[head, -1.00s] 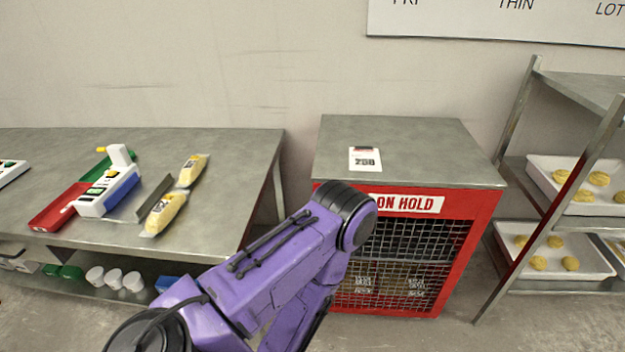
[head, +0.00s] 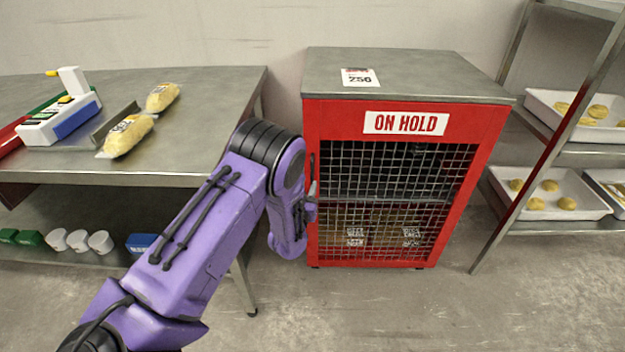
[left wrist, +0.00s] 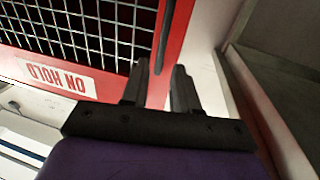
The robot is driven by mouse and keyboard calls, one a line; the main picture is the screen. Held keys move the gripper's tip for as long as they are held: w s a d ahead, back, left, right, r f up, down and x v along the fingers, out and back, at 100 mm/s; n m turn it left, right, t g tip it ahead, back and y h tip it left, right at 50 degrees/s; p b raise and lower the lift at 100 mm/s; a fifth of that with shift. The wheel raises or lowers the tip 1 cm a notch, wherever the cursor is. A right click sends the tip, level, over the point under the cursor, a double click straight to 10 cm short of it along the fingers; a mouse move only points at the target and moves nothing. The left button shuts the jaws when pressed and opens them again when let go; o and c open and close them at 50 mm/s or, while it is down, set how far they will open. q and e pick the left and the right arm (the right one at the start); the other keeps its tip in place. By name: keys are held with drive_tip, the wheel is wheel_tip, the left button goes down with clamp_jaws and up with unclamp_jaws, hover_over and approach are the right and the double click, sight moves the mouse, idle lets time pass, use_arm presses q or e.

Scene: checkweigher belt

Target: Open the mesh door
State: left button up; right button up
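The mesh door (head: 385,205) is the wire front of a red cabinet and stands shut under a white ON HOLD sign. In the left wrist view the mesh (left wrist: 85,30) and its red frame show upside down. A thin dark upright handle (left wrist: 164,38) runs along the frame's edge; in the head view it is at the door's left side, partly covered by my arm. My left gripper (left wrist: 163,88) is open at this edge, with the handle's end in line with the gap between its fingers. I cannot tell whether they touch it. My right gripper is out of view.
A steel table (head: 215,135) with yellow packs stands left of the cabinet, with a shelf below. A rack (head: 550,140) with trays of buns stands close on the right. The floor (head: 400,310) before the door is clear. A card lies on the cabinet top (head: 430,75).

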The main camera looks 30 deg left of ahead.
sight(312, 173)
use_arm(q)
drive_tip(key=x, duration=0.8)
drive_tip(key=shift+s+a, duration=0.1)
clamp_jaws()
